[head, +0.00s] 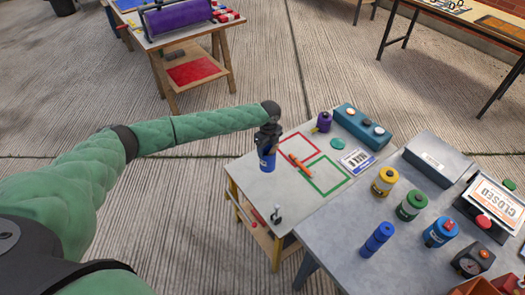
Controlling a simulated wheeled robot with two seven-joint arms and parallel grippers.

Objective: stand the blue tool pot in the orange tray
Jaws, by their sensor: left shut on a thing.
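My left arm reaches in from the left, and its dark gripper (267,141) points down over the far left part of the small grey-topped workbench (254,193). It is shut on the blue tool pot (267,162), which is upright below it; I cannot tell whether the pot touches the bench top. I cannot say for sure which thing is the orange tray: orange-red bins (475,288) are cut off at the bottom right, and a flat orange piece (502,27) lies on the far right table. My right gripper is out of view.
Red (283,144) and green (341,164) outlines mark the bench, with an orange stick (300,165) between them. A teal block (364,126) and a purple bottle (323,122) stand behind. The adjoining grey table (350,225) holds several canisters, a gauge and a sign.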

